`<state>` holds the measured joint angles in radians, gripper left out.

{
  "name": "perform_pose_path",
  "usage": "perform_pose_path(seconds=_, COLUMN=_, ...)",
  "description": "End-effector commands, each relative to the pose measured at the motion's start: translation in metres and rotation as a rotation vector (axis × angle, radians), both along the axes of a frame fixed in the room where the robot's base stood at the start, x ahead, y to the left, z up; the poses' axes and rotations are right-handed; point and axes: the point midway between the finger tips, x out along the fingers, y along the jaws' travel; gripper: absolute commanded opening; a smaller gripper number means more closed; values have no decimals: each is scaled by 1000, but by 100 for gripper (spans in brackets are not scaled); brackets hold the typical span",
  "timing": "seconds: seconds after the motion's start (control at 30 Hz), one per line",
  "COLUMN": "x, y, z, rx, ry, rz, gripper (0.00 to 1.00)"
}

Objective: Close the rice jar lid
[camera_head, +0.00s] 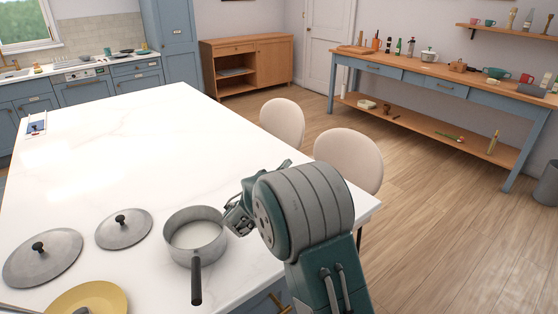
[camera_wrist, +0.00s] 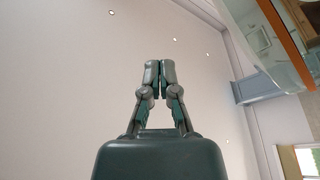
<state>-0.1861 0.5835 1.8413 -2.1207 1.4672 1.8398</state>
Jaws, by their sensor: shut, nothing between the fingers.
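No jar that I can make out as a rice jar shows in either view. A grey saucepan (camera_head: 195,255) with white contents stands uncovered on the white island, its dark handle toward me. Two round grey lids with black knobs, a larger one (camera_head: 42,258) and a smaller one (camera_head: 124,229), lie flat to its left. My gripper (camera_head: 238,220) is beside the saucepan's right rim in the head view, partly hidden by my arm; I cannot tell whether they touch. In the wrist view my gripper (camera_wrist: 159,66) has its fingertips together, with nothing between them.
Two beige chairs (camera_head: 347,158) stand along the right side. A wooden-topped side table (camera_head: 440,83) with pots, bottles and mugs stands at the back right. The island's middle is clear.

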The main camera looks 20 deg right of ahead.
Motion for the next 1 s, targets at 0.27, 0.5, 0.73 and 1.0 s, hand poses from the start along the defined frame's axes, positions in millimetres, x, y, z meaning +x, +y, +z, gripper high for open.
perform_pose_path(seconds=0.27, x=-19, y=-10, z=-23, rx=71, ry=-139, rz=-1, gripper=0)
perform_pose_path(seconds=0.5, x=-29, y=-14, z=-43, rx=72, ry=-137, rz=0, gripper=0)
perform_pose_path(seconds=0.73, x=-33, y=-17, z=-58, rx=72, ry=-136, rz=1, gripper=0)
perform_pose_path(seconds=1.0, x=-35, y=-18, z=-66, rx=72, ry=-136, rz=0, gripper=0)
